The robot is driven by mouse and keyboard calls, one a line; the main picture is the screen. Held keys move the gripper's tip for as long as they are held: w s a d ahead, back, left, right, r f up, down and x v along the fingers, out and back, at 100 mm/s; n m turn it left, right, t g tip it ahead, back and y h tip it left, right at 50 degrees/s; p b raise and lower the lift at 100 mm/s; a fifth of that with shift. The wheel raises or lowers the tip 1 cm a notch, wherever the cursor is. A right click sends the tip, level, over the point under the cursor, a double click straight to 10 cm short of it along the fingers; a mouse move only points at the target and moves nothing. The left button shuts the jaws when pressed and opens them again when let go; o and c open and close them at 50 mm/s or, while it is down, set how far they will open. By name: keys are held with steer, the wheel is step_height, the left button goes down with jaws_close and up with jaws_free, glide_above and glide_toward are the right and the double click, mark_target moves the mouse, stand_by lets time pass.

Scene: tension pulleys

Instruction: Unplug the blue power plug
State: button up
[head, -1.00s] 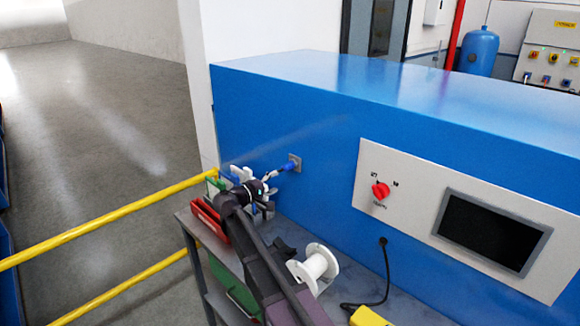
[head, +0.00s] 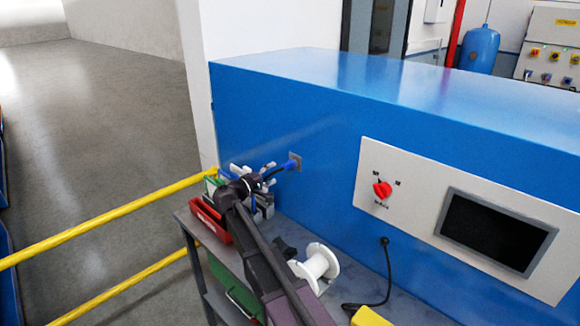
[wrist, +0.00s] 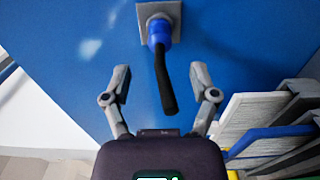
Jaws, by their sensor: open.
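The blue power plug (wrist: 159,33) sits in a grey square socket (wrist: 146,12) on the blue cabinet wall. Its black cable hangs from it and comes down between my fingers. In the head view the plug (head: 291,164) shows small beside the socket plate. My gripper (wrist: 161,85) is open, with one finger on each side of the cable and its tips below the plug body. It holds nothing. In the head view my gripper (head: 271,170) is just left of the plug, small and partly hidden by my arm.
A red bin (head: 210,220) and other bins stand on the grey bench below. A white spool (head: 316,266) lies nearer. A panel with a red rotary switch (head: 382,189) and a dark screen is to the right. A yellow rail (head: 110,218) runs at left.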

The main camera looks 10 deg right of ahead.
mark_target(283, 168)
steer(key=shift+x, duration=3.7)
jaws_close()
steer(key=shift+s+a, duration=0.1)
steer(key=shift+a, duration=0.05)
steer(key=shift+s+a, duration=0.25)
steer(key=shift+a, duration=0.15)
steer(key=shift+s+a, duration=0.1)
steer(key=shift+s+a, duration=0.2)
steer(key=shift+a, duration=0.1)
steer(key=shift+s+a, duration=0.2)
steer(key=shift+a, duration=0.1)
steer(key=shift+s+a, duration=0.4)
steer(key=shift+a, duration=0.15)
